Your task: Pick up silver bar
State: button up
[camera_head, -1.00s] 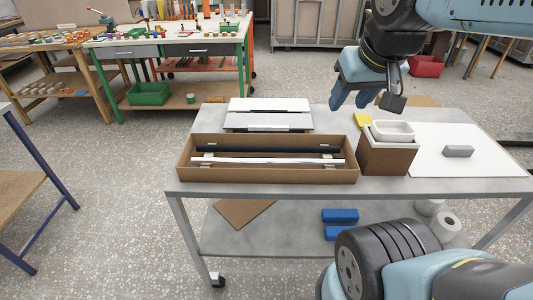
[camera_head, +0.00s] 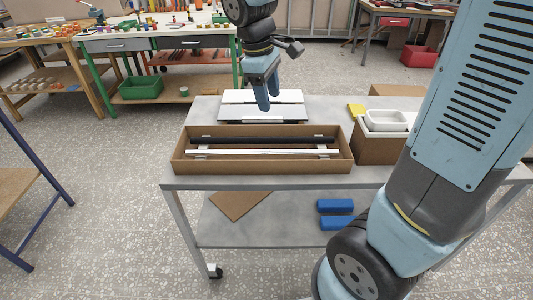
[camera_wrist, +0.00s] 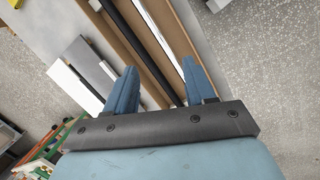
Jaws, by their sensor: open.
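The silver bar (camera_head: 262,152) looks pale, almost white, and lies lengthwise in a long brown cardboard box (camera_head: 262,167) on the grey cart. A black bar (camera_head: 262,140) lies parallel behind it. My gripper (camera_head: 268,104) is open and empty, above the back of the box with its blue fingers pointing down. In the wrist view, the fingers (camera_wrist: 160,66) are apart, with the black bar (camera_wrist: 135,40) passing between them. The pale bar (camera_wrist: 163,36) runs up to the right finger, which hides part of it.
Flat white and grey panels (camera_head: 262,106) lie behind the box. A brown box with a white tray (camera_head: 386,121) stands to its right, partly behind my arm. Blue blocks (camera_head: 336,206) lie on the cart's lower shelf. A workbench stands at the back left.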

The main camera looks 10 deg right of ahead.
aim_at(261, 151)
jog(key=w+a+f+n+g+h, duration=0.1)
jog(key=w+a+f+n+h, duration=0.1)
jog(key=w+a+f+n, duration=0.4)
jog(key=shift+m, duration=0.6)
jog(key=x, duration=0.4)
jog(key=s+x, duration=0.1)
jog(key=x, duration=0.4)
jog(key=s+a+x, duration=0.1)
jog(key=x, duration=0.4)
jog(key=shift+s+f, duration=0.2)
jog(key=shift+s, duration=0.05)
jog(key=shift+c, duration=0.2)
grip_shut()
